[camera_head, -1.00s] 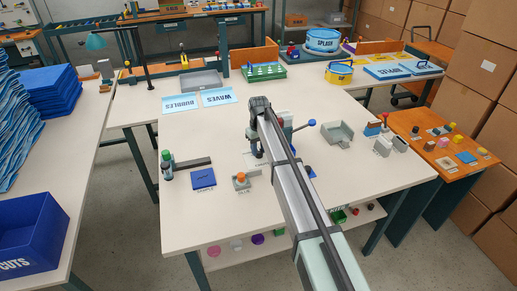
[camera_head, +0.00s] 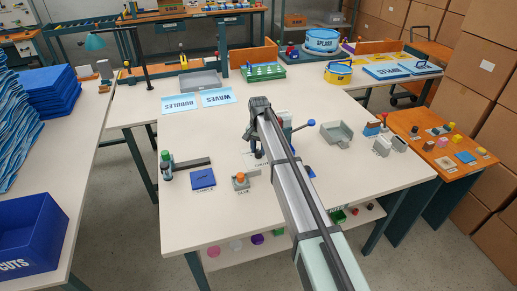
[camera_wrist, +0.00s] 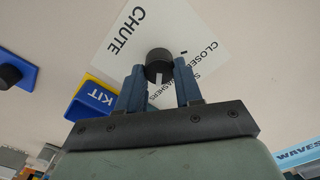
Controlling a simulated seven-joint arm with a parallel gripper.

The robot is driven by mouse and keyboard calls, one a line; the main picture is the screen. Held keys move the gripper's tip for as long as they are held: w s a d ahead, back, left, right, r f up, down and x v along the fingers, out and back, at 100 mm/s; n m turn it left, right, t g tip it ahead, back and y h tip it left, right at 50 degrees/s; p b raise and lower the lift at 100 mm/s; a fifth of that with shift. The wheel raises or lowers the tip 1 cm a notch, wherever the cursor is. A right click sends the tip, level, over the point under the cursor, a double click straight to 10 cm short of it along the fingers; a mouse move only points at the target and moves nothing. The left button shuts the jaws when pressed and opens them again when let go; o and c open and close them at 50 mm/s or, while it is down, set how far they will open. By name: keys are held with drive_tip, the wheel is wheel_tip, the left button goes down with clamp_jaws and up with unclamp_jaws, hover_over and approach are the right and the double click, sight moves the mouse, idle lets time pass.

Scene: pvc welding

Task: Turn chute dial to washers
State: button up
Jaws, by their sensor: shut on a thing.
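The chute dial (camera_wrist: 158,64) is a black round knob with a white pointer mark, seen in the wrist view. It stands on a white card (camera_wrist: 150,30) printed CHUTE, with the labels CLOSED and WASHERS, the latter partly covered by a finger. My gripper (camera_wrist: 160,80) is shut on the dial, with a blue finger on each side of it. In the head view my gripper (camera_head: 252,137) points down at the card (camera_head: 249,158), and my arm hides much of the dial. The white mark on the dial faces toward the gripper base in the wrist view.
A blue and yellow KIT bin (camera_wrist: 92,101) lies close to my gripper's left finger in the wrist view. In the head view, an orange-topped button box (camera_head: 240,180), a blue pad (camera_head: 202,178) and a grey tray (camera_head: 337,133) are on the table.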

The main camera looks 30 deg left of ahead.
sight(259, 150)
drive_tip(key=shift+m, duration=0.6)
drive_tip(key=o, duration=1)
drive_tip(key=shift+o, duration=0.2)
wheel_tip(259, 150, up, 14)
drive_tip(key=shift+d+f, duration=0.15)
idle(0.4)
